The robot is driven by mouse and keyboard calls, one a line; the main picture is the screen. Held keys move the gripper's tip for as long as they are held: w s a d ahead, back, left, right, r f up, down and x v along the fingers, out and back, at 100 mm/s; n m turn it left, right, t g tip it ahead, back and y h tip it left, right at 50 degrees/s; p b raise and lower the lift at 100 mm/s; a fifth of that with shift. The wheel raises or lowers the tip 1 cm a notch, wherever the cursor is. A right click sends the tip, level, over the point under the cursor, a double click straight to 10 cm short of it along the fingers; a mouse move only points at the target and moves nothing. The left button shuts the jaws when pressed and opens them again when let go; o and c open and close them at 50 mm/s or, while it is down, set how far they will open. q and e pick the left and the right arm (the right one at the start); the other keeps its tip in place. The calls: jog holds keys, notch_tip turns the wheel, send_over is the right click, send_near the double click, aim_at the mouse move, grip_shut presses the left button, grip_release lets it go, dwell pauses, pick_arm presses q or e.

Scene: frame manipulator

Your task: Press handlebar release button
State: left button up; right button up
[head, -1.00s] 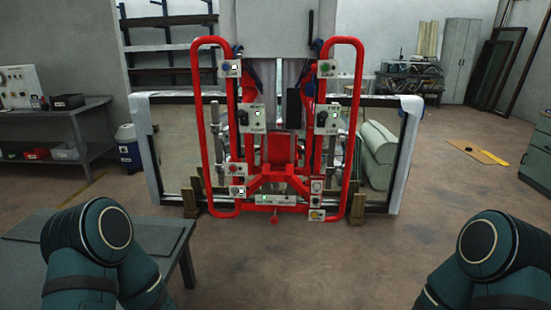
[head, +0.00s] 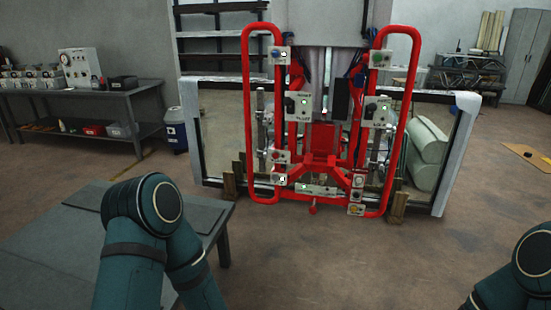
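The red frame manipulator (head: 320,145) stands ahead, right of the picture's middle, in front of a large framed glass pane (head: 230,133). It has two tall red handlebars, a left one (head: 247,110) and a right one (head: 410,110). Small control boxes with buttons sit along them: a box with a blue button (head: 279,55) at upper left, one with a green button (head: 380,59) at upper right, and several lower down. I cannot tell which button is the handlebar release. My arms show at the bottom left and bottom right; neither gripper is in view.
A grey table (head: 75,240) stands close at the lower left, beside my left arm. A workbench (head: 140,100) with boxes and a blue cooler (head: 175,130) are at the back left. Wooden blocks (head: 397,207) support the pane. The floor (head: 350,260) before the manipulator is clear.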

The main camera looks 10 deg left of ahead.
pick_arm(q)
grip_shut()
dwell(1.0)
